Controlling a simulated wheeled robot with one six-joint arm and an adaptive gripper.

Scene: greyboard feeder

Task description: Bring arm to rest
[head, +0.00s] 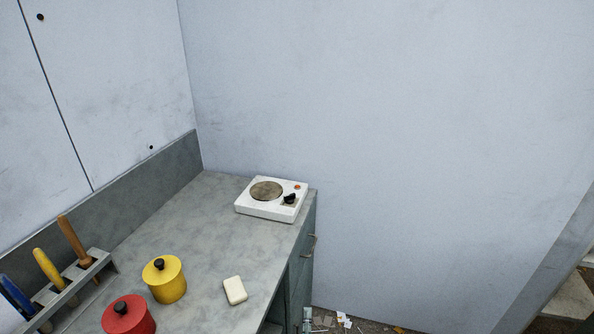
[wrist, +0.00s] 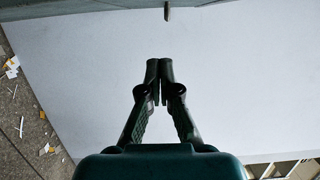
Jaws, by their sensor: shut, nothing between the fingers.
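My gripper (wrist: 159,72) shows in the wrist view, with its two dark fingers brought together at the tips. It is shut and holds nothing. The pale wall (wrist: 230,60) lies beyond the fingers, and nothing touches them. My arm and gripper do not show in the head view.
In the head view a grey counter (head: 200,235) bears a white hot plate (head: 258,211), a yellow pot (head: 168,284), a red pot (head: 124,320), a white block (head: 234,291) and a tool rack (head: 105,259). Litter (head: 343,320) lies on the floor beside it.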

